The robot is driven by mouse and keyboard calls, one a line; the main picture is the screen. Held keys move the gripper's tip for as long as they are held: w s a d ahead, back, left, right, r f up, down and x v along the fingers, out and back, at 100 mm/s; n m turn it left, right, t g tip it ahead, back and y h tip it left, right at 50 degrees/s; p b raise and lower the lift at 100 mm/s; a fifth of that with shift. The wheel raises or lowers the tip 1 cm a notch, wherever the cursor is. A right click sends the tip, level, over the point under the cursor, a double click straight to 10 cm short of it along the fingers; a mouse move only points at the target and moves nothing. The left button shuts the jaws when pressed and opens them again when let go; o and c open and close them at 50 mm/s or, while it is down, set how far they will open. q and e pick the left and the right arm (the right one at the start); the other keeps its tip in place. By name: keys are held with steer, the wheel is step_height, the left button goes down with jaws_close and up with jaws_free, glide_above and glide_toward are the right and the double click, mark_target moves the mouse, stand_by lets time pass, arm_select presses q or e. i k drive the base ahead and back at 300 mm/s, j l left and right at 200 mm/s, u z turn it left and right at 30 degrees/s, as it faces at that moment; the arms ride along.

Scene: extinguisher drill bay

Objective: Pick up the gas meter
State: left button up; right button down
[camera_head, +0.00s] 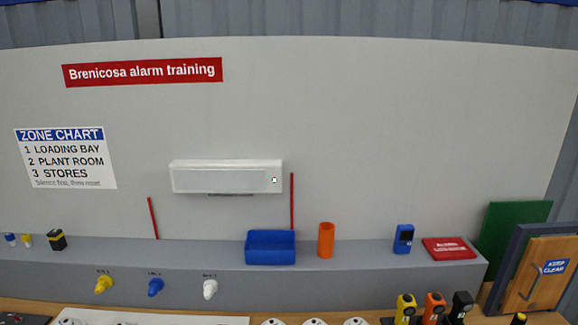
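No label here lets me say for sure which thing is the gas meter. A small blue handheld device (403,239) with a dark screen stands upright on the grey ledge, right of centre. At the bottom edge stand a yellow device (405,307), an orange device (433,306) and a black device (461,305) in a row, their lower parts cut off by the frame. A small black and yellow item (57,240) sits on the ledge at the left. Neither of my grippers is in view.
The grey ledge (340,285) also bears a blue bin (270,247), an orange tube (326,240) and a red box (449,248). Yellow, blue and white knobs stick out of its front. Green and wooden boards (541,272) lean at the right. White round items line the bottom edge.

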mark_target(405, 234)
steer(key=l+z, duration=0.1)
steer(key=z, duration=0.25)
steer(key=k+l+z, duration=0.1)
steer(key=z, duration=0.2)
steer(key=l+z, duration=0.2)
steer(key=z, duration=0.15)
